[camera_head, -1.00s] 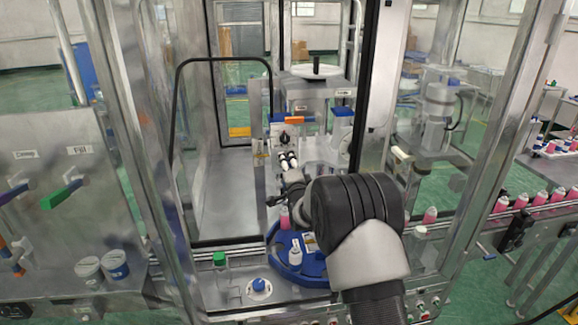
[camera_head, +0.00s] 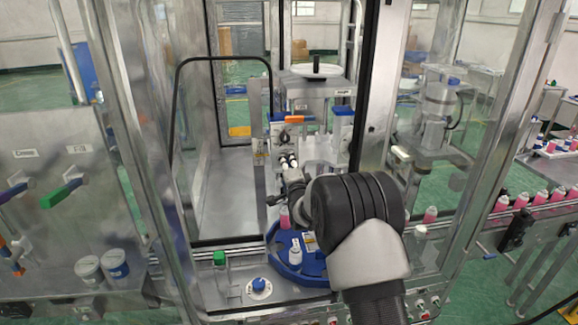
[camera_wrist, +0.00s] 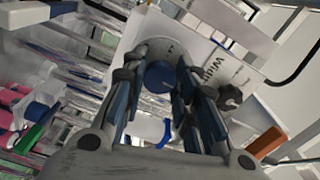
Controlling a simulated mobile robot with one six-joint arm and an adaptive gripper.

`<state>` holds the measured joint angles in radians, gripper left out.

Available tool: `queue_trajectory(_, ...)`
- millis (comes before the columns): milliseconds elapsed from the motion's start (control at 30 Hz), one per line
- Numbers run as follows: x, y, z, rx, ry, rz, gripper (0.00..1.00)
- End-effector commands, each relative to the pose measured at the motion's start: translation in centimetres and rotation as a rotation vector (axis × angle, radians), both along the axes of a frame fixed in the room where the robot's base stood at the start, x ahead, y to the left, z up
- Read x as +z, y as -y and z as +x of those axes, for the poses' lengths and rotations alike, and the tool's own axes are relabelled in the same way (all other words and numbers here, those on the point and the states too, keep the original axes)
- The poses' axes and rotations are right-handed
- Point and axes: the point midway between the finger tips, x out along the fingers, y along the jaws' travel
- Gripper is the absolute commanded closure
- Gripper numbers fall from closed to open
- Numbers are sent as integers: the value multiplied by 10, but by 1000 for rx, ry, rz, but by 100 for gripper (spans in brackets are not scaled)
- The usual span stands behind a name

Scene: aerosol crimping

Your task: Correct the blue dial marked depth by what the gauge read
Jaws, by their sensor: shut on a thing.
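My gripper (camera_wrist: 160,85) is shut on a round blue dial (camera_wrist: 160,74) on a pale panel, with one finger on each side of it in the wrist view. A label (camera_wrist: 215,67) beside the dial seems to begin with "Wi"; the fingers partly cover the panel, and I cannot make out a "depth" mark. In the head view my gripper (camera_head: 288,160) reaches to the front of the press station, just below a black knob (camera_head: 284,137). The dial is hidden there behind the gripper. No gauge reading is legible.
Below my gripper, a blue round fixture (camera_head: 283,266) carries a pink bottle (camera_head: 284,217) and a white bottle (camera_head: 295,252). An orange handle (camera_head: 295,119) sits above the knob. Clear guard panels and metal posts (camera_head: 367,90) stand close around my arm.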

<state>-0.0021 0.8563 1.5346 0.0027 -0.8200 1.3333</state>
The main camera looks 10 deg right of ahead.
Motion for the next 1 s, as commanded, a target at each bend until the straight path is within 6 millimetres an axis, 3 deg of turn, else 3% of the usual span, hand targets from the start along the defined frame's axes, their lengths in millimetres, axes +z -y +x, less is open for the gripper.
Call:
queue_trajectory(367,-4,0,0,0,4,-189,97)
queue_trajectory(1000,-4,1,0,-1,3,-791,97)
